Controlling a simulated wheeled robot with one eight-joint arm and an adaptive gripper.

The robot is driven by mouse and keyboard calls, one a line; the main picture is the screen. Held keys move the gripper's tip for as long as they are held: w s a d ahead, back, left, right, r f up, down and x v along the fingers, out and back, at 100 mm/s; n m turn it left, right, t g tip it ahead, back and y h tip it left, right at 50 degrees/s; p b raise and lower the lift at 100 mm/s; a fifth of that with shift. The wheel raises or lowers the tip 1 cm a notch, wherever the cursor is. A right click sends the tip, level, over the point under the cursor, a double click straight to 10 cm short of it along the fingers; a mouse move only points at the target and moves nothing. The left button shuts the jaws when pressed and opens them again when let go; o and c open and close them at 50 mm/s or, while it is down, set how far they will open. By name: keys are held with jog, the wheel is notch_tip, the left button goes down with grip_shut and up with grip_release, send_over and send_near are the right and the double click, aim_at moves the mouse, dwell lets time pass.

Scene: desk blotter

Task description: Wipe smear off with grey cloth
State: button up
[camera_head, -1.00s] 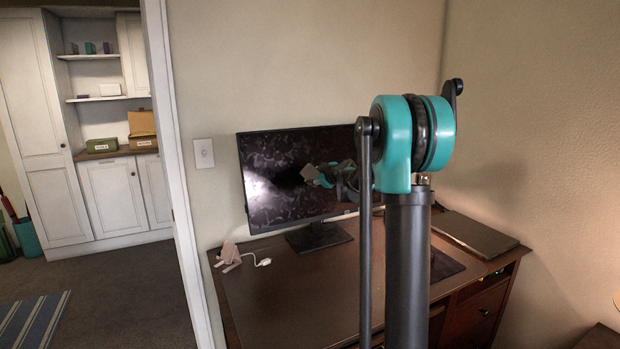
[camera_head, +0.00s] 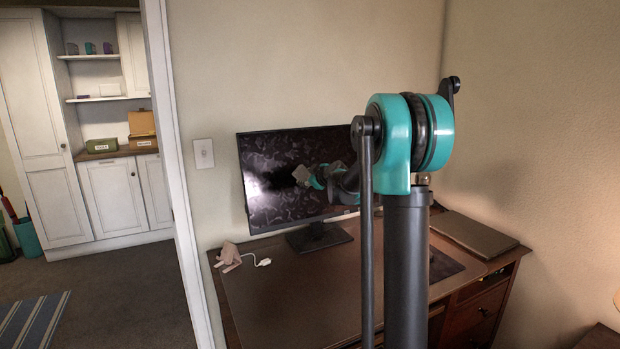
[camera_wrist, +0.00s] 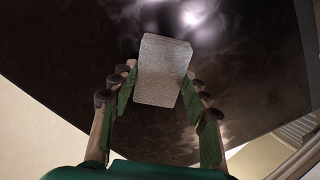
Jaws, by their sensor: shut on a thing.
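My gripper (camera_head: 312,178) is in front of the dark monitor screen (camera_head: 275,158). It is shut on a grey cloth (camera_wrist: 163,70), a pale block-like pad between the two fingers in the wrist view. The cloth also shows as a small grey patch in the head view (camera_head: 301,174). The cloth faces the screen, but I cannot tell whether it touches. Cloudy, mottled smear marks (camera_head: 262,180) show on the screen, brightest at its left side. Part of the screen's right side is hidden by my arm.
The monitor stands on a brown desk with a dark blotter (camera_head: 285,285). A pale pinkish object (camera_head: 228,256) and a white cable end (camera_head: 263,262) lie at the desk's left. A closed dark laptop-like slab (camera_head: 472,234) lies at the right. A wall is close behind.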

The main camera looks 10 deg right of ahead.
jog(key=shift+a, duration=0.1)
jog(key=shift+v, duration=2.95)
jog(key=shift+s, duration=0.15)
jog(key=v, duration=0.2)
jog(key=shift+s+r, duration=0.15)
jog(key=shift+s, duration=0.15)
jog(key=shift+d, duration=0.2)
